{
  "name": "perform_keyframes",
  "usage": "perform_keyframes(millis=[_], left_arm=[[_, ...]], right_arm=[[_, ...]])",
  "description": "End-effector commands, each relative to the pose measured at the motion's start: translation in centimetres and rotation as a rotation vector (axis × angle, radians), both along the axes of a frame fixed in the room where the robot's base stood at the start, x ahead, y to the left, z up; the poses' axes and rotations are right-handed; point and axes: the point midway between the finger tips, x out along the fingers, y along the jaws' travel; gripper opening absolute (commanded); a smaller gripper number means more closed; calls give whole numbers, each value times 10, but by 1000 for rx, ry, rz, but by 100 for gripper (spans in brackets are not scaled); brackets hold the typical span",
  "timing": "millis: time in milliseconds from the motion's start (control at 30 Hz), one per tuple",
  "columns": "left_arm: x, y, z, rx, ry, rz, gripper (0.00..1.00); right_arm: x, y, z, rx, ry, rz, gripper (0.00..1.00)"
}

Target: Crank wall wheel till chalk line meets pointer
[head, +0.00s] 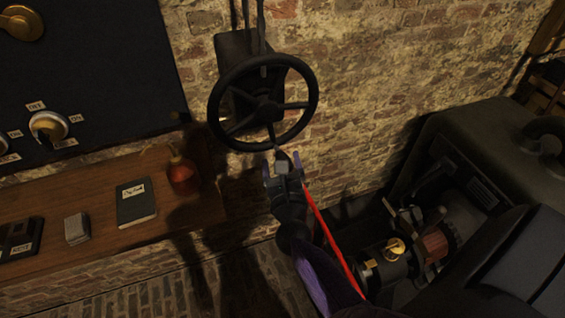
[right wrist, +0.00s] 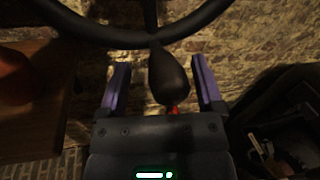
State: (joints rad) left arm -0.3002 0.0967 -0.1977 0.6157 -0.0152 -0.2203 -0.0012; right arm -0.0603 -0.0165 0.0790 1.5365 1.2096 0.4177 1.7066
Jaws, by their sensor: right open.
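A black spoked wall wheel (head: 309,88) is mounted on the brick wall in the head view, with a dark bracket behind it. A small pale mark (head: 263,71) shows near its upper rim; I cannot tell whether it is the chalk line or the pointer. The wheel's dark, bulb-shaped crank handle (right wrist: 168,75) hangs at the bottom of the rim. My right gripper (head: 282,163) is at that handle, its purple fingers open on either side. In the right wrist view a gap shows between the handle and each finger. My left gripper is not in view.
A wooden bench (head: 90,225) at left holds a red bottle (head: 183,176), a dark book (head: 136,202) and small boxes. A dark panel (head: 100,60) with knobs hangs above it. Dark machinery with brass parts (head: 394,248) stands at right. A thin red strip (head: 335,245) runs beside my right arm.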

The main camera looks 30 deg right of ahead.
Motion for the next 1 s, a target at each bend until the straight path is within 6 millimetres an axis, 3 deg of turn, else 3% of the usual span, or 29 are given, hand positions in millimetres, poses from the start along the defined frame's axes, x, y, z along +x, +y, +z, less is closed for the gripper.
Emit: perform_keyframes(millis=[500, 1000], left_arm=[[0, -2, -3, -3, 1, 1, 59], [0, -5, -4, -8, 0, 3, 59]], right_arm=[[-82, 42, -3, 2, 3, 1, 85], [-87, 44, -2, 2, 1, 0, 85]])
